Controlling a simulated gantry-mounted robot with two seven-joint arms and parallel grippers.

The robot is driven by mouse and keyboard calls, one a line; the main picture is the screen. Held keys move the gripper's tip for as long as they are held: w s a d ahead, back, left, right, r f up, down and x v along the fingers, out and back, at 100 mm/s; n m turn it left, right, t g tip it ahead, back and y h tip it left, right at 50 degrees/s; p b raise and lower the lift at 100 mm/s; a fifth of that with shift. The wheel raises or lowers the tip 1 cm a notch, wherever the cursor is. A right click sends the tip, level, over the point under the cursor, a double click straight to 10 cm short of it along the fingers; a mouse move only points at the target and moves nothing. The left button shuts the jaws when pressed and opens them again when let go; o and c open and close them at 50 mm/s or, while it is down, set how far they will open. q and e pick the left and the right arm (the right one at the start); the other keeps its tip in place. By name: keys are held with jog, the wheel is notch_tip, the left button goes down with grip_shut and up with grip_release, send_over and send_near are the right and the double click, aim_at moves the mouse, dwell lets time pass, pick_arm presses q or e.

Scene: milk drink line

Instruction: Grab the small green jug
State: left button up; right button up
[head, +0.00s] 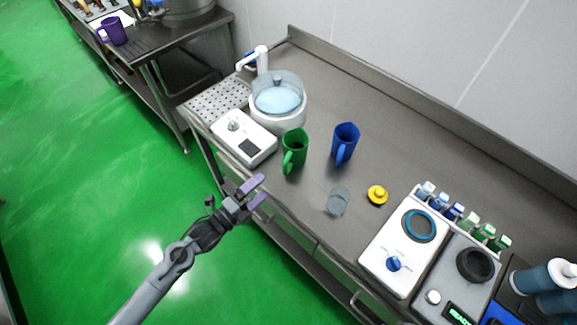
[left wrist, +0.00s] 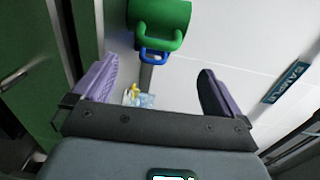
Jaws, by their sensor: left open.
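The small green jug (head: 295,148) stands upright on the metal counter, its handle facing the front edge. It also shows in the left wrist view (left wrist: 160,22), at the top, cut off by the frame edge. My left gripper (head: 259,192) is open and empty, in front of the counter edge and below-left of the jug in the head view, apart from it. In the left wrist view its two purple fingers (left wrist: 157,92) are spread wide with nothing between them. My right gripper is not in view.
A blue jug (head: 344,142) stands right of the green one. A white dispenser (head: 277,105) is behind and a white scale-like box (head: 243,139) is left. A clear cup (head: 338,201) and yellow object (head: 377,194) lie nearer right. White and grey machines (head: 398,249) fill the right end.

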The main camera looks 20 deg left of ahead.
aim_at(284, 168)
pick_arm(q)
jog(key=x, duration=0.5)
jog(key=shift+w+f+b, duration=0.15)
jog(key=shift+b, duration=0.25)
jog(key=shift+w+d, duration=0.2)
jog(key=shift+w, duration=0.35)
jog(key=x, duration=0.5)
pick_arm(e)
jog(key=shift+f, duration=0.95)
pick_arm(q)
jog(key=shift+s, duration=0.1)
jog(key=c, duration=1.1)
jog(key=shift+c, duration=0.3)
